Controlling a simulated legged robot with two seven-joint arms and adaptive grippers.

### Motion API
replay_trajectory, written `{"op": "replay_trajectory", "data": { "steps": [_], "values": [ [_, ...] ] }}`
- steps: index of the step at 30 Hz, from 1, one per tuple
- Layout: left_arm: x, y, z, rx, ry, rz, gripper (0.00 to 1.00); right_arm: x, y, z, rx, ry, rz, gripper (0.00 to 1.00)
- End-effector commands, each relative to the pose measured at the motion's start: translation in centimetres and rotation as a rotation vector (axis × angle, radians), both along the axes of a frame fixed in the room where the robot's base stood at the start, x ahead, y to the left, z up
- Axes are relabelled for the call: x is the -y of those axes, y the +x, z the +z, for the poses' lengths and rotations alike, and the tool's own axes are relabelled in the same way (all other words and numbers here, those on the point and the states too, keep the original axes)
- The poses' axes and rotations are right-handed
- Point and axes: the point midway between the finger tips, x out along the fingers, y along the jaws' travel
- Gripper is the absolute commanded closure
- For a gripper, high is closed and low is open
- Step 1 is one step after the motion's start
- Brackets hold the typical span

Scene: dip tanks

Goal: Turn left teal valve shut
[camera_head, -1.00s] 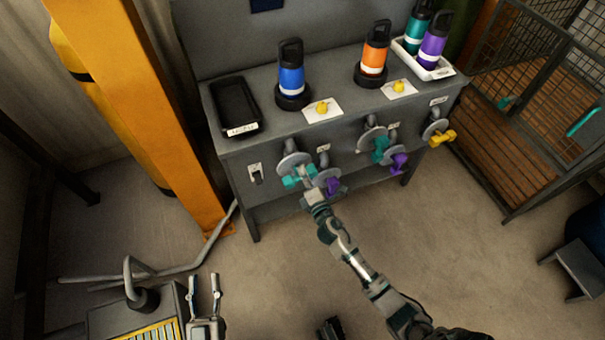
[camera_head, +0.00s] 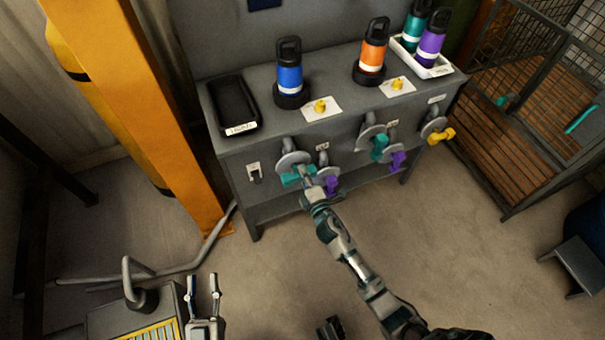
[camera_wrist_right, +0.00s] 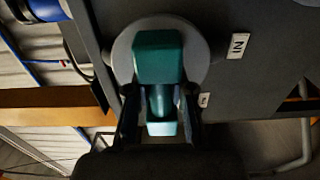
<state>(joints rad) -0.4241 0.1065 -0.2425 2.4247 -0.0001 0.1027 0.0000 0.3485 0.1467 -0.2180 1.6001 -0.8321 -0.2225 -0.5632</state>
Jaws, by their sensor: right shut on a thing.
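The left teal valve (camera_head: 290,179) sits on a round grey disc (camera_head: 293,162) at the left of the bench front. In the right wrist view the teal handle (camera_wrist_right: 158,58) fills the middle, in front of its disc, with a label reading "IN" beside it. My right gripper (camera_head: 307,180) reaches up to this valve; in the wrist view its two fingers (camera_wrist_right: 159,108) are closed on either side of the handle's narrow stem. My left gripper (camera_head: 203,295) is low at the left, its fingers apart and empty, far from the valve.
A purple valve (camera_head: 331,186) is close to the right of my right gripper. Another teal valve (camera_head: 378,148), a purple one (camera_head: 397,160) and a yellow one (camera_head: 441,136) follow to the right. Bottles and a black tray (camera_head: 233,105) stand on the bench. An orange post (camera_head: 150,120) stands left.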

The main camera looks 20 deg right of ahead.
Motion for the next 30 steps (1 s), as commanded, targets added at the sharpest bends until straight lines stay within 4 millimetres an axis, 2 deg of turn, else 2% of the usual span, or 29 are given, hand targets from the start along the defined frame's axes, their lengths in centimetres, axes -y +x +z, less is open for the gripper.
{"op": "replay_trajectory", "data": {
  "steps": [1, 2, 4, 13, 17, 30],
  "values": [
    [0.0, 0.0, -0.1, -0.001, 0.0, 0.0, 0.6, 0.2, -0.1, -0.6, -0.01, 0.002, -0.004, 1.0],
    [0.0, 0.0, -0.1, -0.001, 0.0, 0.0, 0.6, 0.2, -0.1, -0.6, -0.011, 0.002, -0.004, 0.71],
    [0.0, 0.0, -0.1, -0.001, 0.0, 0.0, 0.6, 0.1, -0.1, -0.5, -0.01, 0.002, -0.004, 0.53],
    [-0.1, 0.0, 0.1, 0.0, 0.001, 0.001, 0.6, 0.1, -0.2, -0.2, -0.004, 0.0, -0.002, 0.52],
    [-0.1, -0.2, 0.2, 0.002, 0.0, 0.001, 0.6, 0.1, -1.2, -0.3, -0.004, -0.001, -0.001, 0.52],
    [0.0, -0.1, 0.1, 0.001, 0.001, 0.0, 0.6, 0.5, -10.1, -0.5, -0.008, 0.001, -0.003, 0.52]
  ]
}}
